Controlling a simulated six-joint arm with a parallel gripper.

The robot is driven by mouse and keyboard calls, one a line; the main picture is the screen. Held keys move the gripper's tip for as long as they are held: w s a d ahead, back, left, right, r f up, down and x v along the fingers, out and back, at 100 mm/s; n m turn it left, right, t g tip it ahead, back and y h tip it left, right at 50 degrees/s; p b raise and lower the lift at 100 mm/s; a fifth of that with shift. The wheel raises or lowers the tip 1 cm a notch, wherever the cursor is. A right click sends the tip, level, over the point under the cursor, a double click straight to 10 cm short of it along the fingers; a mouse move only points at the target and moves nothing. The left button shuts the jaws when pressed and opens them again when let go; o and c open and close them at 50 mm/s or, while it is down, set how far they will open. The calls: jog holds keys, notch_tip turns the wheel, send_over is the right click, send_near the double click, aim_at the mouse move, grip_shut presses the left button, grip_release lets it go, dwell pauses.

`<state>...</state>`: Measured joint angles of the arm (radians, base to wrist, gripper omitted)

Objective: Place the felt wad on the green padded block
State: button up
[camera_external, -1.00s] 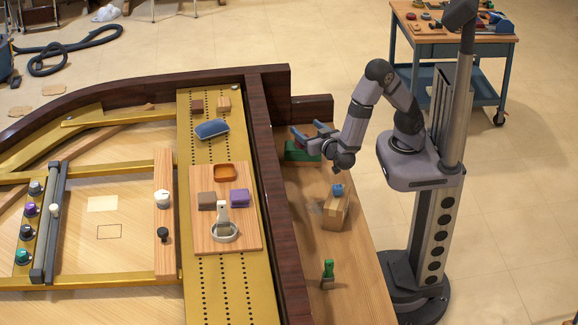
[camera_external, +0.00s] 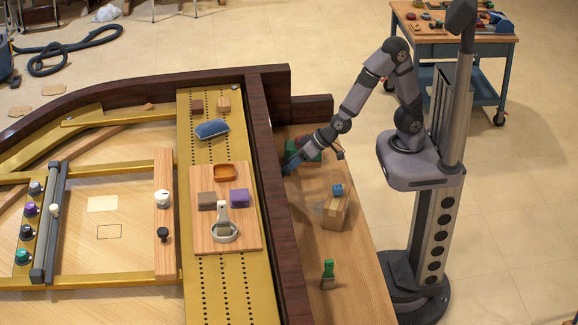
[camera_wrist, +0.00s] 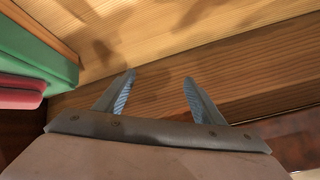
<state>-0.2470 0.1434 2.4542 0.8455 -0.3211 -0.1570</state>
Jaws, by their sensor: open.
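The green block (camera_external: 312,154) lies on the wooden key bed beside the dark rail, partly hidden by my arm. Its green side also shows at the left edge of the wrist view (camera_wrist: 38,52). A pink-red piece (camera_wrist: 18,92) lies against it there; I cannot tell whether that is a separate thing. I cannot identify the felt wad with certainty. My gripper (camera_external: 288,162) is low beside the green block, near the rail. In the wrist view its two fingers (camera_wrist: 159,78) are apart, with only bare wood seen between them.
The dark rail (camera_external: 277,190) borders the ledge. A blue cushion (camera_external: 212,129) and a wooden tray (camera_external: 207,237) lie past it.

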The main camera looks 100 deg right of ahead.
jog(key=s+n+g, duration=0.1)
jog(key=s, duration=0.1)
jog(key=s+a+f+n+g+y, duration=0.1)
jog(key=s, duration=0.1)
jog(key=s+g+y, duration=0.1)
jog(key=s, duration=0.1)
jog(key=shift+s+a+f+n, duration=0.1)
jog(key=shift+a+f+n, duration=0.2)
jog(key=shift+n, duration=0.1)
jog(key=shift+n+g, duration=0.5)
jog(key=shift+g, duration=0.3)
jog(key=s, duration=0.4)
jog(key=shift+d+f, duration=0.35)
jog(key=shift+f, duration=0.05)
jog(key=s+d+g, duration=0.1)
jog(key=s+d, duration=0.1)
jog(key=s, duration=0.1)
jog(key=s+d+n+g, duration=0.1)
jog(key=s+d+g, duration=0.1)
jog(key=s, duration=0.2)
jog(key=s+d+n+g+h, duration=0.1)
jog(key=s, duration=0.3)
jog(key=shift+s+d+f, duration=0.15)
jog(key=shift+d+f, duration=0.05)
jog(key=shift+d, duration=0.2)
jog(key=shift+r, duration=0.1)
notch_tip(320, 180, up, 16)
jog(key=p, duration=1.6)
jog(key=shift+r, duration=0.1)
